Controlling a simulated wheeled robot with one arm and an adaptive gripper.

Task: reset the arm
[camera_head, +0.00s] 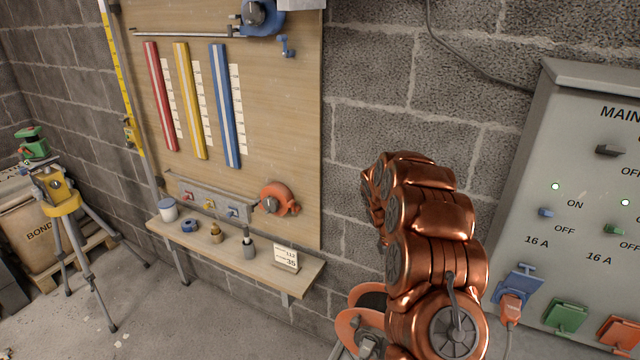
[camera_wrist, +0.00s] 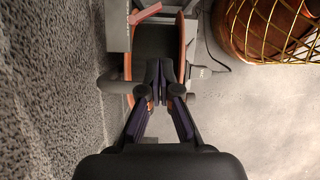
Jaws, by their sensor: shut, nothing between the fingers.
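My gripper (camera_wrist: 158,72) shows in the wrist view with its dark fingers together at the tips and nothing between them. My copper-coloured arm (camera_head: 432,240) rises folded at the right of centre in the head view. The gripper itself cannot be made out there. Beyond the fingertips in the wrist view is an orange-edged frame with a dark centre (camera_wrist: 155,42). I cannot tell how far it is from the fingers.
A wooden tool board (camera_head: 270,130) with a narrow shelf (camera_head: 300,277) stands left of my arm. A grey switch panel (camera_head: 570,190) is on the right. An orange machine (camera_head: 350,325) is partly hidden behind my arm. A yellow tripod (camera_head: 62,208) stands far left, with clear floor beside it.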

